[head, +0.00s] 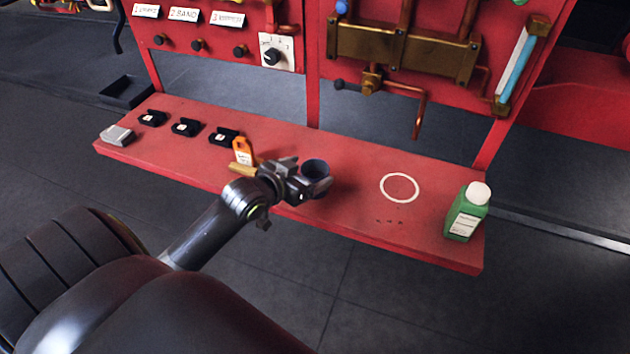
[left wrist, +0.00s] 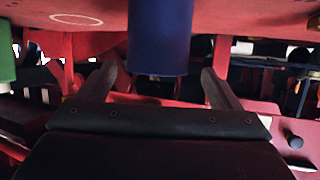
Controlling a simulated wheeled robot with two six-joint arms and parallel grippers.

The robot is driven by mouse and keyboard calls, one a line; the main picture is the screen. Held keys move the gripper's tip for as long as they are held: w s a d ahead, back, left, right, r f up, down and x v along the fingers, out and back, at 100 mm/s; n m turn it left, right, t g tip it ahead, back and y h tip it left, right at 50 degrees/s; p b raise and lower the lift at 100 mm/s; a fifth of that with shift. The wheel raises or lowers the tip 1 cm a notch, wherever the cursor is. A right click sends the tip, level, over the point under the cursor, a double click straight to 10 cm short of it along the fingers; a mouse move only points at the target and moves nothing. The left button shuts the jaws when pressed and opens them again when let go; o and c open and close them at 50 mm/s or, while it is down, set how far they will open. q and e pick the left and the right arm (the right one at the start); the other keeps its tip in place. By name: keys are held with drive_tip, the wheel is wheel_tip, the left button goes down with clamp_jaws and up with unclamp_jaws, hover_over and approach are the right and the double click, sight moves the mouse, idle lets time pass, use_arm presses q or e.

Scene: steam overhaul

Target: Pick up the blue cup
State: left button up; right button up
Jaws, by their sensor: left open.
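The blue cup (head: 315,169) stands upright on the red shelf (head: 350,155), right of the orange-labelled item. In the left wrist view, which looks upside down, the cup (left wrist: 160,38) is dark blue and sits between the two fingers. My left gripper (head: 308,184) is at the cup in the head view and covers part of its lower side. In the left wrist view the gripper's fingers (left wrist: 159,70) are spread, with a visible gap to the cup on each side. My right gripper does not show.
A white ring (head: 399,188) is marked on the shelf to the right. A green bottle (head: 466,215) with a white cap stands at the right end. An orange item (head: 243,151) and several black holders (head: 186,127) are left of the cup. Brass pipework (head: 400,50) is behind.

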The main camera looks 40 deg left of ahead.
sight(323, 166)
use_arm(q)
drive_tip(key=shift+p+x, duration=0.35)
drive_tip(key=shift+x, duration=2.25)
drive_tip(key=shift+d, duration=0.1)
drive_tip(key=c, duration=1.1)
